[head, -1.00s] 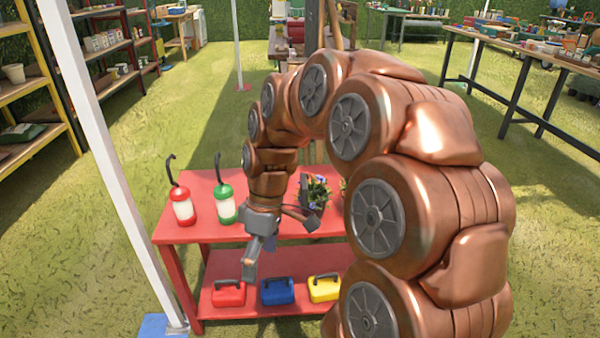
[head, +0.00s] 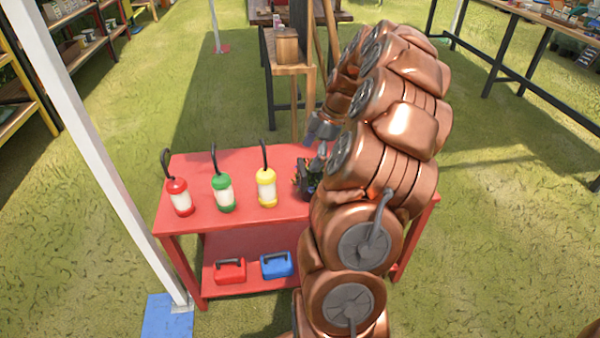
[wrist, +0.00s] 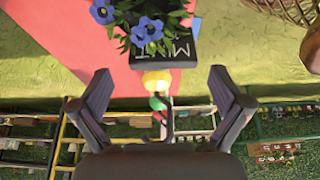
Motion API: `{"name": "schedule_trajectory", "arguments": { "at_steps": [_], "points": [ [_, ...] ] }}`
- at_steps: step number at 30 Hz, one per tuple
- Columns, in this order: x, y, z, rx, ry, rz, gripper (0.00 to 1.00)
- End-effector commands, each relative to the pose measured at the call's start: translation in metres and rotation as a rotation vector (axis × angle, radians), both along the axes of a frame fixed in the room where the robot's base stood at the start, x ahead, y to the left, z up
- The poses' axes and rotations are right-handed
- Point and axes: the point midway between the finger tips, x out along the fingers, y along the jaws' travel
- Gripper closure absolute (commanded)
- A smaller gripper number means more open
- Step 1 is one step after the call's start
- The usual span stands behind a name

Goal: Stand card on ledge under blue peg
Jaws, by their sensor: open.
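A dark card lettered in white, apparently "MINT" (wrist: 170,50), shows in the wrist view just below a plant with blue flowers (wrist: 145,30). My gripper (wrist: 160,76) is open, its two fingers apart on either side below the card, with nothing held between them. In the head view my gripper (head: 322,150) is over the right part of the red table (head: 240,178), near the dark planter (head: 307,178); the card cannot be told apart there. I cannot make out a blue peg or its ledge in either view.
Red (head: 230,271) and blue (head: 276,264) boxes sit on the lower shelf. A white post (head: 100,150) rises at left. A wooden stand (head: 290,75) is behind the table.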

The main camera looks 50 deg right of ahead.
Motion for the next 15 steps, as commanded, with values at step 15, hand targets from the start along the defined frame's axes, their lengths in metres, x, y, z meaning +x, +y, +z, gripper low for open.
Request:
{"name": "schedule_trajectory", "arguments": {
  "at_steps": [15],
  "points": [
    [0.012, 0.021, -0.045, -0.002, 0.001, 0.001, 0.0]
  ]
}}
